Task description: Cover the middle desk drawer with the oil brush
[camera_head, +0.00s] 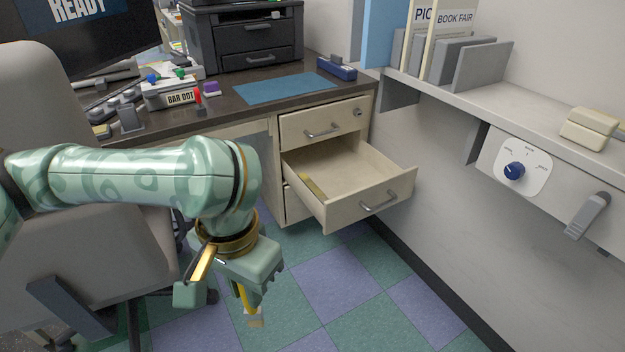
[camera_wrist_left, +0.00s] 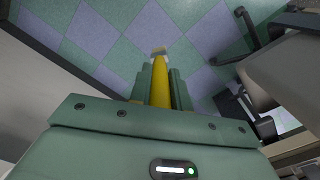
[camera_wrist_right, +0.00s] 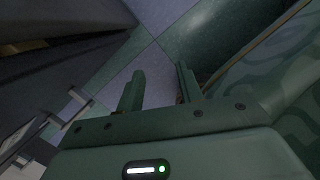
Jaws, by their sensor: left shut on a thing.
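The oil brush (camera_head: 246,300) has a yellow handle and a pale tip that points down over the floor. My left gripper (camera_head: 248,284) is shut on its handle, in front of and left of the desk drawers. In the left wrist view the brush (camera_wrist_left: 160,82) lies between the two fingers. The middle desk drawer (camera_head: 359,204) is pulled out, with its inside open to view; the brush is outside it, apart from it. A small yellowish strip (camera_head: 312,186) lies in the drawer at its left side. My right gripper (camera_wrist_right: 159,82) shows only in its wrist view, open and empty.
The top drawer (camera_head: 325,122) above is shut; the lower one is mostly hidden. A grey chair (camera_head: 80,240) stands at left. A wall shelf (camera_head: 480,105) with a dial panel (camera_head: 520,163) is at right. Floor (camera_head: 350,300) before the drawers is clear.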

